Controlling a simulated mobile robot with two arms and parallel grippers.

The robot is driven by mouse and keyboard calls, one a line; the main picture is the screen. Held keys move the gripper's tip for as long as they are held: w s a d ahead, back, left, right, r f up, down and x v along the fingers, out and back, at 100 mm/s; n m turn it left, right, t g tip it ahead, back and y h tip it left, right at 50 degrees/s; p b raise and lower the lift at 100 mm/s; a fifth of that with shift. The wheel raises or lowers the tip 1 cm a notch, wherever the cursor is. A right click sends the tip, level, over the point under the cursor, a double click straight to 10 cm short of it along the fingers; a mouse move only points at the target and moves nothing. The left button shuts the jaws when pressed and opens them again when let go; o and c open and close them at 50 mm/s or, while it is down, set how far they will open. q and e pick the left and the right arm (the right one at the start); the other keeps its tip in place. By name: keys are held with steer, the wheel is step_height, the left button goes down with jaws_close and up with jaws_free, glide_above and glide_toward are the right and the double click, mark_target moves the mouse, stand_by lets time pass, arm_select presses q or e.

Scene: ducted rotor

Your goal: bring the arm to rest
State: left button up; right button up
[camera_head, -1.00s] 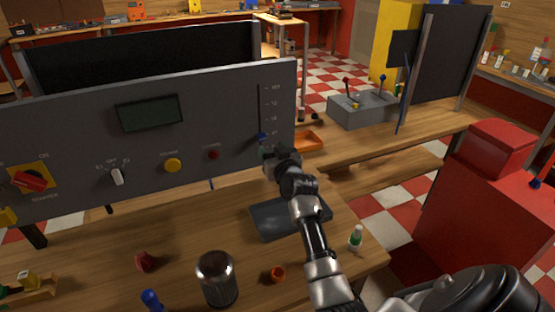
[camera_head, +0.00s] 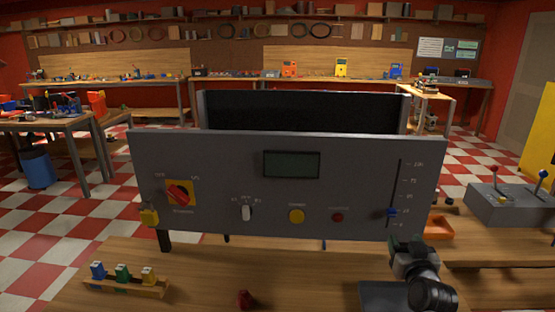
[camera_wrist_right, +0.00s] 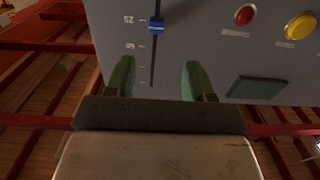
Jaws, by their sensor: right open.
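My right gripper (camera_head: 402,243) is in front of the lower right part of the grey control panel (camera_head: 350,165). In the right wrist view its two green fingertips (camera_wrist_right: 157,80) are spread apart with nothing between them. The blue slider knob (camera_head: 391,212) sits low on its vertical scale on the panel. It also shows in the right wrist view (camera_wrist_right: 156,25), beyond the fingertips and apart from them. My left gripper is not in view.
The panel carries a red rotary switch (camera_head: 179,193), a white selector (camera_head: 246,213), a yellow button (camera_head: 296,216) and a red button (camera_head: 337,217). A wooden rack (camera_head: 125,287) with coloured pieces stands at front left. A grey box with levers (camera_head: 510,203) is at right.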

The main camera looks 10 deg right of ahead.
steer(key=s+a+f+n+g+y, duration=0.4)
steer(key=s+a+f+g, duration=0.2)
steer(key=s+a+f, duration=0.6)
steer(key=s+a+f+g, duration=0.2)
steer(key=s+a+g, duration=0.2)
steer(key=s, duration=0.7)
steer(key=s+a+f+g, duration=0.1)
steer(key=s+a+g, duration=0.25)
steer(key=s, duration=0.75)
step_height(320, 180, down, 24)
steer(key=g, duration=0.2)
steer(key=s+d+f, duration=0.3)
steer(key=s+f, duration=1.3)
steer(key=f, duration=0.2)
steer(key=shift+s+f+n+g, duration=0.25)
steer(key=shift+s+n+g, duration=0.15)
steer(key=shift+g, duration=0.05)
steer(key=shift+d, duration=0.1)
